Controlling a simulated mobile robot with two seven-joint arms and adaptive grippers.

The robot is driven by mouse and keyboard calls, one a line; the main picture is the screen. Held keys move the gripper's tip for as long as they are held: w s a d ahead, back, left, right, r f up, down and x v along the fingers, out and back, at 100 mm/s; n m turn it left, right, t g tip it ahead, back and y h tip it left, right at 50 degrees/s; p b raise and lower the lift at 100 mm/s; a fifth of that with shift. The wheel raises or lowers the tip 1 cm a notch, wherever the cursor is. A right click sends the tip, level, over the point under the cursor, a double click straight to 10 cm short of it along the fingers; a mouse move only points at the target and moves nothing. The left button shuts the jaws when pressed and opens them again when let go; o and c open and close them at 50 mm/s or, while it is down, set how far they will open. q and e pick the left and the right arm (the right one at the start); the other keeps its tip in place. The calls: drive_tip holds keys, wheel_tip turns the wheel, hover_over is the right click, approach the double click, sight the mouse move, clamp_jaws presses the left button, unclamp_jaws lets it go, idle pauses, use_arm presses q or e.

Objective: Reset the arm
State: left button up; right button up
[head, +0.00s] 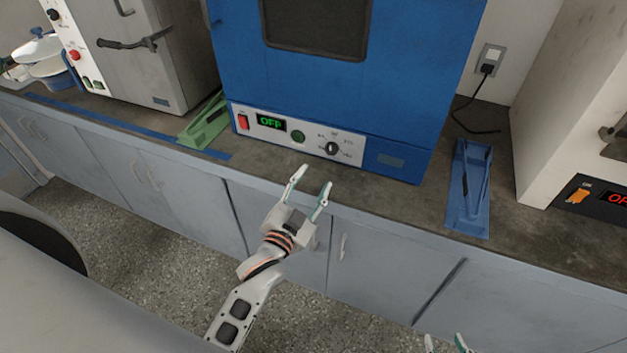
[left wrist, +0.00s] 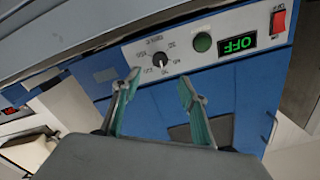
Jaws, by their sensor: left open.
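My left gripper (head: 312,178) is open and empty in the middle of the head view. Its arm comes up from the lower left, and its two fingertips are spread in front of the blue machine's control panel. In the left wrist view the fingers (left wrist: 159,82) stand apart with nothing between them. My right gripper (head: 446,342) shows only its two fingertips at the bottom edge of the head view. They are apart with nothing visible between them; the rest of that arm is out of view.
The blue machine (head: 408,90) has a lit OFF display (head: 270,122). A green holder (head: 205,122) and a blue holder (head: 469,190) lie on the worktop (head: 400,205). Grey machines stand at both sides. Cabinets (head: 180,195) front the worktop, with open floor (head: 130,250) before them.

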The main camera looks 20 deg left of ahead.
use_arm(q)
drive_tip(key=s+f+n+g+h, duration=0.2)
drive_tip(key=s+f+g, duration=0.5)
drive_tip(key=s+f, duration=1.2)
drive_tip(key=shift+s, duration=0.65)
